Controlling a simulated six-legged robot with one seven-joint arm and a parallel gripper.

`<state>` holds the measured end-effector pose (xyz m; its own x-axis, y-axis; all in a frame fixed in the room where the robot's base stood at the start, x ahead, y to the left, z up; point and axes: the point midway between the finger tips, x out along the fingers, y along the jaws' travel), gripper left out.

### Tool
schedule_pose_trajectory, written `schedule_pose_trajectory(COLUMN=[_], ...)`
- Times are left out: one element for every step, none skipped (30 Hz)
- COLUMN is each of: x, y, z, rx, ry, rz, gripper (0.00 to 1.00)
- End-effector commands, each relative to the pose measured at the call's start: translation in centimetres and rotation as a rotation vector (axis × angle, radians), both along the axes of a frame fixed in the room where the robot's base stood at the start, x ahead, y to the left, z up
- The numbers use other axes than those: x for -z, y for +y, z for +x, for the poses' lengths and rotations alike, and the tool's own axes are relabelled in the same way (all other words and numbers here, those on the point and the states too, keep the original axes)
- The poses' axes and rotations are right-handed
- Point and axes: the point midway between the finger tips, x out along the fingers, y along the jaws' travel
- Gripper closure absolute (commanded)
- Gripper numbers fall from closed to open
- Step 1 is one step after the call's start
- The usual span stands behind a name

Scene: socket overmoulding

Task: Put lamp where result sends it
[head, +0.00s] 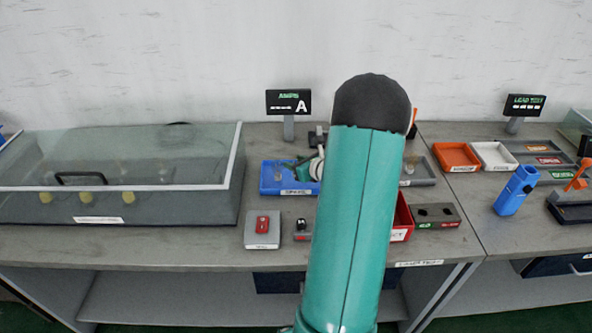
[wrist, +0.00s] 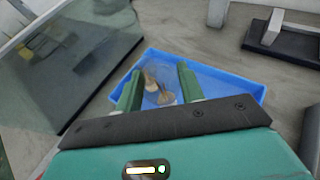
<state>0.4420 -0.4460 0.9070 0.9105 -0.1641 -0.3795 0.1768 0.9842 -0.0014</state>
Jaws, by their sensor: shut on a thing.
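My gripper (wrist: 158,82) has its two green fingers on either side of a small clear lamp (wrist: 164,97) with a tan base, and is shut on it. The lamp is low over or inside a blue tray (wrist: 222,78); I cannot tell whether it touches the floor of the tray. Another tan-based shape shows close beside it, too blurred to separate clearly. In the head view the blue tray (head: 271,189) sits mid-bench, partly hidden by my arm, with clear lamp-like pieces in it. A black display (head: 288,102) behind it shows a large letter A.
A glass-covered case (head: 120,205) stands left of the tray. In front is a grey box with a red switch (head: 262,226). Right of my arm are a red bin (head: 402,220), a two-hole block (head: 437,213), and orange (head: 456,156) and white (head: 493,156) trays.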

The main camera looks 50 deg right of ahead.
Motion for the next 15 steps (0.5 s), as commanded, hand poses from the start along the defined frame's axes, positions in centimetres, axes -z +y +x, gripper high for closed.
schedule_pose_trajectory(x=[0.7,1.2,1.9,2.4,2.7,3.1,3.3,3.3,3.3,3.3,3.3,3.3,3.3,3.3,3.3], y=[0.0,0.0,0.0,0.0,0.0,0.0,0.0,-0.1,-0.1,-0.1,-0.1,-0.1,-0.1,-0.1,0.0], z=[0.2,0.2,0.2,0.1,0.2,0.2,0.2,0.2,0.2,0.2,0.2,0.2,0.2,0.1,0.1], rx=[0.0,0.0,-0.001,-0.001,0.0,0.001,0.0,0.0,-0.001,-0.001,-0.001,-0.001,-0.001,-0.001,-0.001], ry=[0.001,0.002,0.003,0.003,0.002,0.001,0.001,0.001,0.0,0.0,0.0,0.0,0.0,0.001,0.001], rz=[0.005,0.006,0.005,0.006,0.005,0.004,0.003,0.002,0.001,0.001,0.001,0.001,0.001,0.001,0.001], gripper=[0.83,0.83,0.83,0.83,0.83,0.83,0.83,0.83,0.83,0.83,0.83,0.83,0.83,0.83,0.83])
